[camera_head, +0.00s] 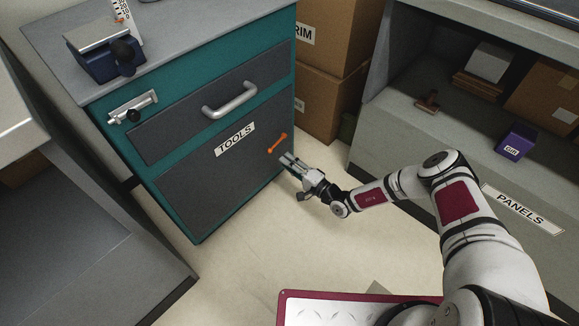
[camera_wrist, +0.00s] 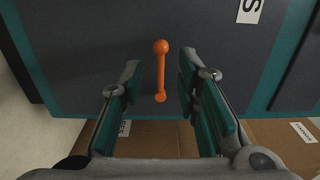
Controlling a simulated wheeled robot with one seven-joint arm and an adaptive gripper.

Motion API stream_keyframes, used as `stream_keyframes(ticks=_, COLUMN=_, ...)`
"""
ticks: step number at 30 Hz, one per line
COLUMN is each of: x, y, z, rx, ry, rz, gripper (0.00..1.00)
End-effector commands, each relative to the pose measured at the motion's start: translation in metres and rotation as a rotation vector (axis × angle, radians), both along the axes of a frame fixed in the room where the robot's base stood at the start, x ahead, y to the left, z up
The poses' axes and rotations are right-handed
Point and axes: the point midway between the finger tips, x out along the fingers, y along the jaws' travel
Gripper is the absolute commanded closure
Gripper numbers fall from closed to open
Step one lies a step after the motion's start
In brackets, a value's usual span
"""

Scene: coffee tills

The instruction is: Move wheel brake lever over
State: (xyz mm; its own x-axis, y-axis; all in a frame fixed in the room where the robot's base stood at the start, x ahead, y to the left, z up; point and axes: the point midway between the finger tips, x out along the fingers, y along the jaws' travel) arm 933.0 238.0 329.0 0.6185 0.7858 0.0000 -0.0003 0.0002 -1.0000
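The orange lever (camera_head: 277,143) is on the dark lower front of the teal cabinet, near its right edge, and slants from lower left to upper right. In the wrist view the lever (camera_wrist: 160,72) runs nearly upright, with a thick round end at the top and a smaller end below. My gripper (camera_head: 287,160) is just below and right of the lever in the head view. In the wrist view my gripper (camera_wrist: 158,80) is open and empty, its fingers on either side of the lever's line with gaps on both sides. I cannot tell the depth between them.
A PANELS shelf unit (camera_head: 522,210) stands on the right. Pale floor (camera_head: 235,250) lies open in front.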

Motion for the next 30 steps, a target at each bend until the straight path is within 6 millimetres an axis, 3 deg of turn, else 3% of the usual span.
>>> stream_keyframes(ticks=15, x=0.036, y=0.048, z=0.0, rx=-0.002, ry=-0.002, rz=0.005, gripper=0.7)
stream_keyframes(ticks=23, x=0.046, y=0.059, z=0.001, rx=0.0, ry=0.0, rz=0.004, gripper=0.7)
stream_keyframes(ticks=24, x=0.046, y=0.06, z=0.001, rx=0.0, ry=0.0, rz=0.004, gripper=0.72)
stream_keyframes(ticks=27, x=0.046, y=0.059, z=0.001, rx=0.0, ry=0.0, rz=0.004, gripper=0.95)
stream_keyframes(ticks=30, x=0.045, y=0.059, z=0.001, rx=0.0, ry=0.0, rz=0.004, gripper=0.99)
